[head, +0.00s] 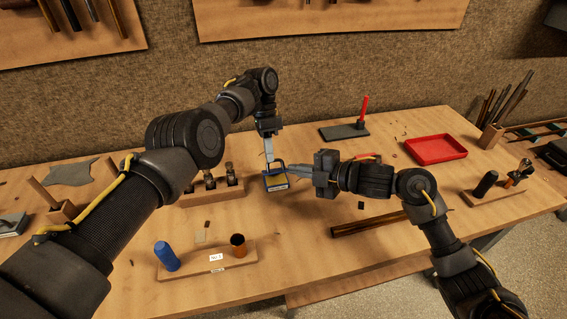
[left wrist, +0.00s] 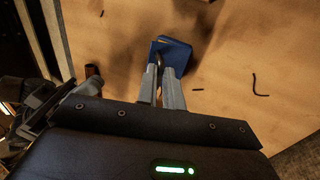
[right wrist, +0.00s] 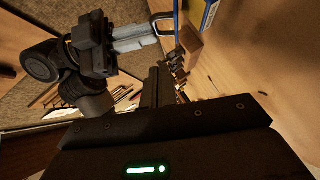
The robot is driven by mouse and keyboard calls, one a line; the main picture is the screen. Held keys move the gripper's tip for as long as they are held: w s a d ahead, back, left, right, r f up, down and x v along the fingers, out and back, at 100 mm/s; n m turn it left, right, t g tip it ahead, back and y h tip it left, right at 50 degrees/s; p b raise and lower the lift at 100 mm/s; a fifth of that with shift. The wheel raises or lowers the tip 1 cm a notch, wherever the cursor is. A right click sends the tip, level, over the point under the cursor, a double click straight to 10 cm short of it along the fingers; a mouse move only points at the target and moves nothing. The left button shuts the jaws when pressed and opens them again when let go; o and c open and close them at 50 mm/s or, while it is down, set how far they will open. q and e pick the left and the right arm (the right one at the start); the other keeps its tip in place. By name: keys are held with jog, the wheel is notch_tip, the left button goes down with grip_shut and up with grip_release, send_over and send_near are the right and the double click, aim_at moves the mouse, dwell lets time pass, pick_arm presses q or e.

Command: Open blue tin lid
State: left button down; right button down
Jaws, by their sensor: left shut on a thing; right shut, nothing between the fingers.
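The blue tin (head: 276,183) is on the bench, small, with a yellowish patch on its side. It also shows in the left wrist view (left wrist: 178,48) and at the top edge of the right wrist view (right wrist: 209,14). My left gripper (head: 269,160) comes down from above and is shut at the tin on a dark loop (right wrist: 164,22) that looks like a handle on the lid. The fingers partly hide the grip. My right gripper (head: 288,168) is shut and empty, its tips close to the tin's right side; I cannot tell if they touch. How far the lid is raised is unclear.
A wooden rack (head: 212,194) with dark fittings stands left of the tin. A block (head: 205,262) with a blue cylinder and a copper-coloured cup is in front. A red tray (head: 436,150) and a board with a red rod (head: 364,112) lie right and behind.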

jog(key=shift+w+a+f, duration=0.45)
jog(key=shift+w+a, duration=0.25)
jog(key=shift+w, duration=0.1)
jog(key=shift+w+a+f, duration=0.45)
jog(key=shift+w+a, duration=0.2)
jog(key=shift+w, duration=0.2)
jog(key=shift+w+a+f, duration=0.45)
jog(key=shift+w+a, duration=0.25)
jog(key=shift+w, duration=0.1)
